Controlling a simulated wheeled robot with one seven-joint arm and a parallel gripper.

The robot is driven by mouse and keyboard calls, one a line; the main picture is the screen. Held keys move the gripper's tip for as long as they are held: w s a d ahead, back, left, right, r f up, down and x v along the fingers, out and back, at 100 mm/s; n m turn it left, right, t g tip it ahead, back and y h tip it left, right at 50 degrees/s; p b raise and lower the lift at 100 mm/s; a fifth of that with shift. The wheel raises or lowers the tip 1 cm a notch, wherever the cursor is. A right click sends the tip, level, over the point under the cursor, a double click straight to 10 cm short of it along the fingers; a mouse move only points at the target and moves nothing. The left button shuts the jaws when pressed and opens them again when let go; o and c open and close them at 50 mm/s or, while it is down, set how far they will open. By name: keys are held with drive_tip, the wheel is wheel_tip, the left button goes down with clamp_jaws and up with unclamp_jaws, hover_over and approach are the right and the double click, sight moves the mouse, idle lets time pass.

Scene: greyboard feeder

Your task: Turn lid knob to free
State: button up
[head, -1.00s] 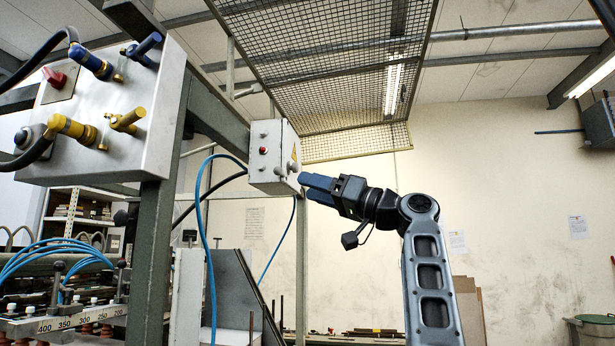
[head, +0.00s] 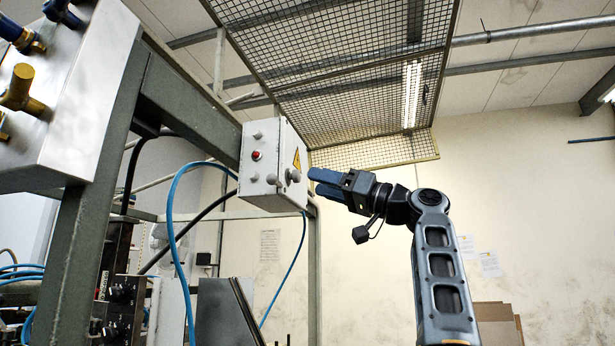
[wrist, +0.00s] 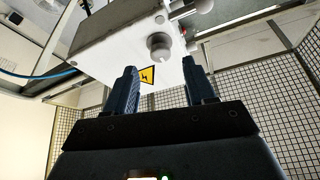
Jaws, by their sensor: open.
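The lid knob (head: 294,175) is a round grey knob on the right-hand face of a small white electrical box (head: 262,200). It also shows in the wrist view (wrist: 159,46), beside a yellow warning triangle (wrist: 148,75). My gripper (head: 312,181) is just right of the knob in the head view. In the wrist view its two blue fingers (wrist: 162,82) are spread, with the knob ahead of the gap between them. Nothing is between the fingers. I cannot tell the exact distance from the fingertips to the knob.
A green steel frame (head: 190,122) stands left of the box. A wire mesh guard (head: 340,60) hangs above. Blue hoses (head: 172,215) and a black cable run below and left. A larger panel with coloured valves (head: 70,90) is at far left. Open space lies right.

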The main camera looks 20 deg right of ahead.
sight(300, 177)
drive_tip(key=shift+p+x, duration=0.65)
drive_tip(key=shift+x, duration=1.6)
clamp_jaws()
